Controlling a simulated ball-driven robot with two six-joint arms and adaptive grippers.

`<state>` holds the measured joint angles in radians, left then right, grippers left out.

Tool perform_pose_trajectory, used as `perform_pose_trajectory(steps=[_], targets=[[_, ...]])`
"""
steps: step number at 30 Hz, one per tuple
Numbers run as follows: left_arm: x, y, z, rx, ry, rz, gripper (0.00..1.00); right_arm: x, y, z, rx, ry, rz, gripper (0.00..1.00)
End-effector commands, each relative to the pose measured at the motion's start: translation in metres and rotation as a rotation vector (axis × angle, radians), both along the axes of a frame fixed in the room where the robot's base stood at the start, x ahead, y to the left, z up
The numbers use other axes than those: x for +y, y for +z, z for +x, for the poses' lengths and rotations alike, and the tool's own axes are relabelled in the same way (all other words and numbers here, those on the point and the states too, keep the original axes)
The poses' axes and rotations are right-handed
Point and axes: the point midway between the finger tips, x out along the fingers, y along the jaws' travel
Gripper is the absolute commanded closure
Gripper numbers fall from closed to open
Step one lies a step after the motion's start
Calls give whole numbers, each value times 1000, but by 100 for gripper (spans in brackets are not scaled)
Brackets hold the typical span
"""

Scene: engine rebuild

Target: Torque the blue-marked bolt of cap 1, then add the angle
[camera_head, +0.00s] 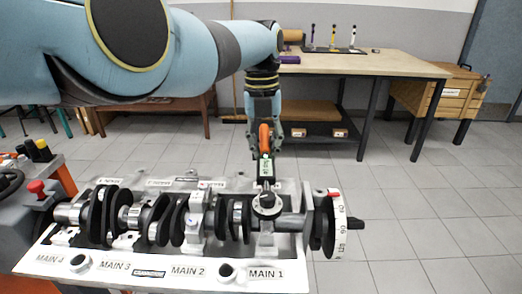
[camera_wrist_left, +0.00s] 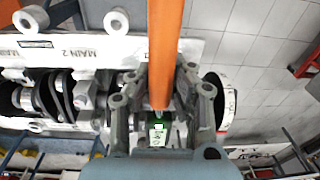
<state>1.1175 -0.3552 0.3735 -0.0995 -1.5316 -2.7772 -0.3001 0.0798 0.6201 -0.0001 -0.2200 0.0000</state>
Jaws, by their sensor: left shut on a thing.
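My left gripper (camera_head: 266,140) is shut on a torque wrench with an orange handle (camera_head: 264,137) and a green display (camera_head: 266,169). The wrench points down toward the MAIN 1 end of the engine block (camera_head: 215,278). A round grey part (camera_head: 267,203) sits at its lower end over cap 1; I cannot tell whether it is engaged on a bolt. In the left wrist view the orange handle (camera_wrist_left: 165,50) runs between the fingers (camera_wrist_left: 160,95), with the green display (camera_wrist_left: 158,128) below. No blue mark on cap 1 is clear to me. My right gripper is out of view.
The crankshaft (camera_head: 150,220) lies along the block, with a numbered wheel (camera_head: 341,228) and red mark at its right end. A red-knobbed item (camera_head: 37,188) stands at left. A workbench (camera_head: 370,66) with several upright tools is behind. The floor at right is clear.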

Motion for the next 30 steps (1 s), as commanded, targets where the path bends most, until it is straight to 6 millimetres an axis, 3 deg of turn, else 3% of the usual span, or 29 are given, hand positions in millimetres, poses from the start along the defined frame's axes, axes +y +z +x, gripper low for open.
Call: perform_pose_trajectory(steps=[30], targets=[[-18,2,2,-7,-93,-4,100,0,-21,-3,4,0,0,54]])
